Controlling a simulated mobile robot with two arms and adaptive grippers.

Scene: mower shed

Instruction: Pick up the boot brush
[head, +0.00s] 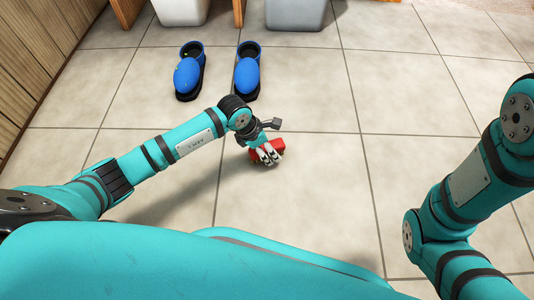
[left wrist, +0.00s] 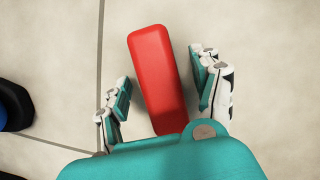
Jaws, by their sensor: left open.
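The boot brush shows as a red block with rounded edges (head: 281,145) lying on the tiled floor. In the left wrist view the red block (left wrist: 157,65) lies between the two sides of my left gripper (left wrist: 163,75). The block's underside is hidden. My right arm shows at the right, but its gripper is out of view.
A pair of blue shoes with dark soles, left (head: 188,72) and right (head: 247,71), stands beyond the gripper. Two bins, one white (head: 181,10) and one grey (head: 295,13), stand at the back. A wooden wall (head: 35,60) is at left. The floor right of the block is clear.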

